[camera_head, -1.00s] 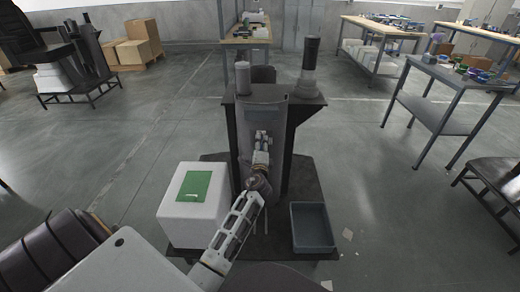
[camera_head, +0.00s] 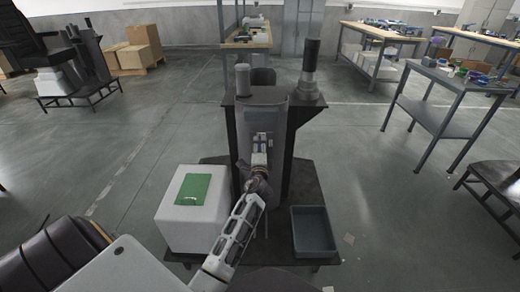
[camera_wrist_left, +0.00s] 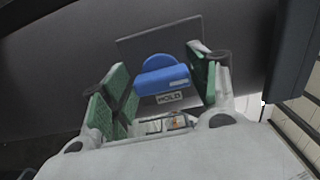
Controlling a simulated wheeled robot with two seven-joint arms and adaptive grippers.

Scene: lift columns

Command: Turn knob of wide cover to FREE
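A blue knob (camera_wrist_left: 162,77) sits on a dark square plate (camera_wrist_left: 132,46) in the left wrist view. A label reading HOLD (camera_wrist_left: 169,98) is just below the knob. My left gripper (camera_wrist_left: 162,85) is open, with its green-padded fingers on either side of the knob and a gap showing at each side. In the head view my left gripper (camera_head: 261,142) is at the front of the dark lift column (camera_head: 299,130). The knob is too small or hidden to make out there. My right gripper is not in view.
A white box with a green top panel (camera_head: 192,190) stands left of the column, and a grey open bin (camera_head: 313,231) stands right of it. Both rest on a low dark platform (camera_head: 281,240). A grey table (camera_head: 448,92) stands farther right. Open floor surrounds the platform.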

